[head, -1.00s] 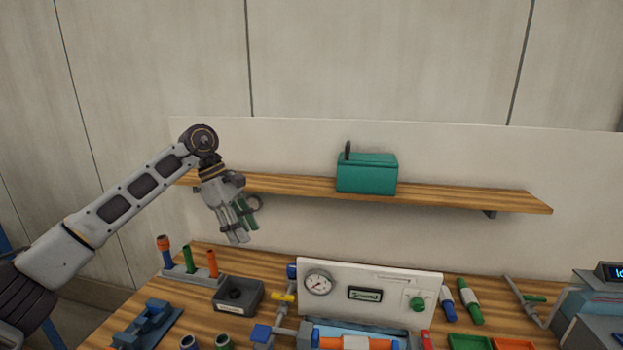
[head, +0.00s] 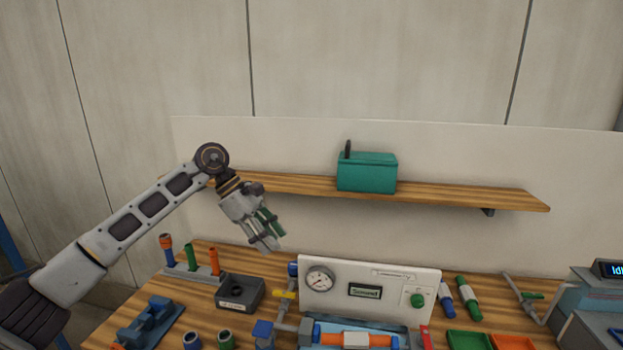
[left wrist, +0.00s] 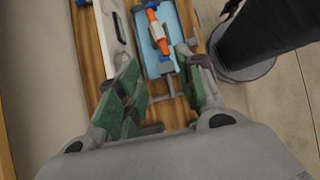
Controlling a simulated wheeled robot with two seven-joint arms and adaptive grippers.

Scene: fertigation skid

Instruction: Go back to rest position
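My left gripper (head: 268,238) hangs in the air in front of the back panel, above the left part of the wooden bench (head: 195,312). Its fingers point down and to the right. In the left wrist view, the green-padded fingers of this gripper (left wrist: 158,92) stand apart with nothing between them. My right gripper is in neither view.
A wooden shelf (head: 450,198) with a teal box (head: 367,173) runs behind the gripper. Below stand a gauge panel (head: 385,290), a black box (head: 240,293) and a rack (head: 190,272) with coloured tubes. Green (head: 468,340) and orange trays (head: 512,342) lie front right.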

